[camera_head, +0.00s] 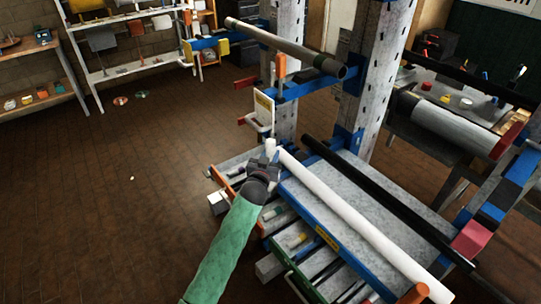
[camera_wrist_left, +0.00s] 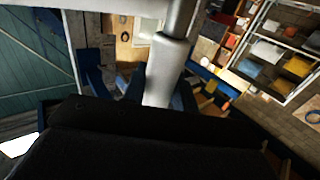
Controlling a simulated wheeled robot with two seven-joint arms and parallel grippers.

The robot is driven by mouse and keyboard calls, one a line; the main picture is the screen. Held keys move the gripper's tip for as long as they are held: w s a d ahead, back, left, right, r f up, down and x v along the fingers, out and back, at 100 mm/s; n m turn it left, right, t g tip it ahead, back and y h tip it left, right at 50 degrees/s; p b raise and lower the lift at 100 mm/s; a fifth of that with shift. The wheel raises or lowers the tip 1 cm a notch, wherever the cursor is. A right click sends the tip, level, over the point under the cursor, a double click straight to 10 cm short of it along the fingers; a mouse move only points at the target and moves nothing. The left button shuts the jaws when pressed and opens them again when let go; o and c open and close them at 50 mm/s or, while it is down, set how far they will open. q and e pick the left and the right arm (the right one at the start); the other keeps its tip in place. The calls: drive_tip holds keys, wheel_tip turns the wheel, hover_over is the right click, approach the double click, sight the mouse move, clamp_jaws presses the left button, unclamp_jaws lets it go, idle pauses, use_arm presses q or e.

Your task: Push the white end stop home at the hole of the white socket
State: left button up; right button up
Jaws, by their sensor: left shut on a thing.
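My left gripper (camera_head: 270,160) is shut on the white end stop (camera_head: 271,146), whose pale top sticks up above the fingers. In the left wrist view the end stop (camera_wrist_left: 164,65) is a pale cylinder between the dark fingers, with a narrower grey shaft beyond it. A long white pole (camera_head: 345,216) lies slanting across the rack, its upper end just right of the gripper. I cannot tell any white socket for certain, and no hole shows. My right gripper is not in view.
A grey-white bench top (camera_head: 375,190) with blue edges and a black bar (camera_head: 390,200) lies right of the gripper. Perforated uprights (camera_head: 385,70) and a grey tube (camera_head: 290,48) stand behind. The brown tiled floor (camera_head: 110,200) at left is mostly clear.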

use_arm(q)
drive_tip(key=shift+f+b, duration=1.35)
drive_tip(key=shift+f, duration=0.95)
drive_tip(key=o, duration=1.1)
drive_tip(key=shift+s+a+f, duration=0.15)
drive_tip(key=shift+s, duration=0.4)
drive_tip(key=b+v, duration=0.1)
drive_tip(key=v, duration=0.2)
drive_tip(key=b+v, duration=0.1)
drive_tip(key=v, duration=0.2)
drive_tip(key=shift+s+a+r, duration=0.1)
drive_tip(key=shift+s+r, duration=0.15)
drive_tip(key=shift+s, duration=0.05)
drive_tip(key=shift+f, duration=0.1)
